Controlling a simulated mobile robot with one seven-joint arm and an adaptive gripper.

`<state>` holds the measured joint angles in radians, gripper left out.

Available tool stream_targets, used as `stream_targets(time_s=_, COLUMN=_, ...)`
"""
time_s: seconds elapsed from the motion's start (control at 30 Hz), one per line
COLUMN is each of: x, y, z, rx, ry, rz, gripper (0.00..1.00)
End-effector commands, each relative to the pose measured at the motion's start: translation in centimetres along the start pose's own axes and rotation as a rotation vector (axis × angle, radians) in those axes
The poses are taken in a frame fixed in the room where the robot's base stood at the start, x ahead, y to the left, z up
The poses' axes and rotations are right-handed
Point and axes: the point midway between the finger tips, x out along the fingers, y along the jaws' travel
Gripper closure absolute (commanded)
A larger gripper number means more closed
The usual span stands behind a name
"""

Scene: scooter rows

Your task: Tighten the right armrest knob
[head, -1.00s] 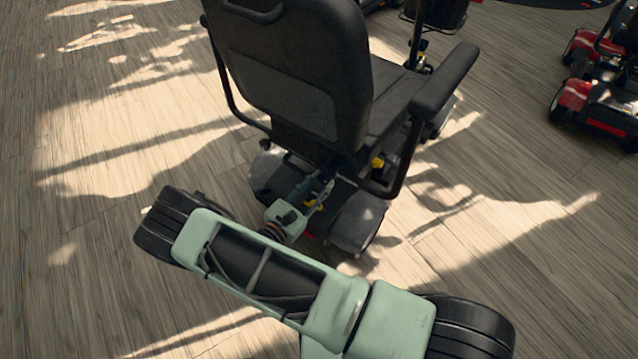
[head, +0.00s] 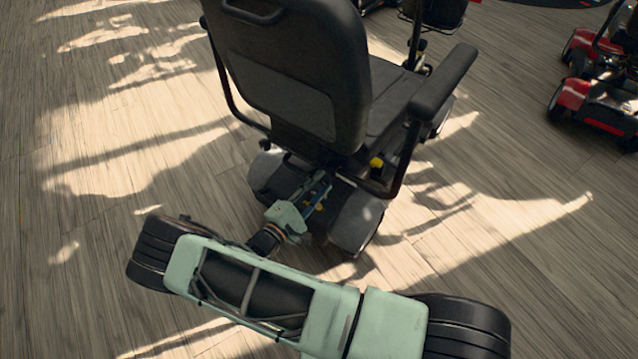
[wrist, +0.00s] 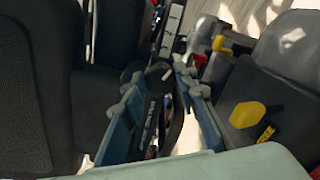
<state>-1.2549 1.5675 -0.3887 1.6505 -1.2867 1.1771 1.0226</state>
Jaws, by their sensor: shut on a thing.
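The scooter seat (head: 290,80) faces away from me, with its right armrest (head: 443,82) on the right side. My gripper (head: 322,182) is low behind the seat back, under its lower edge. In the wrist view the two blue fingers of my gripper (wrist: 160,80) reach forward and close around a dark, rounded part, which looks like the black armrest knob (wrist: 153,73). The dim light blurs its outline. In the head view the knob is hidden by the seat and my gripper.
A yellow lever (head: 376,162) sticks out under the seat's right side. The rear cover (head: 357,215) is close to my gripper. A red scooter (head: 595,105) stands at far right. The wooden floor (head: 100,250) at left is clear.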

Motion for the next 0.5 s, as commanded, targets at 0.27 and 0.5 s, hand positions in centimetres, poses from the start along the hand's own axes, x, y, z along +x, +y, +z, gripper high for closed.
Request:
stream_targets(time_s=0.27, x=-0.05, y=-0.02, z=-0.01, rx=0.263, ry=0.001, rz=0.001, gripper=0.97)
stream_targets(time_s=0.5, x=-0.05, y=-0.07, z=-0.01, rx=0.491, ry=0.001, rz=0.001, gripper=0.97)
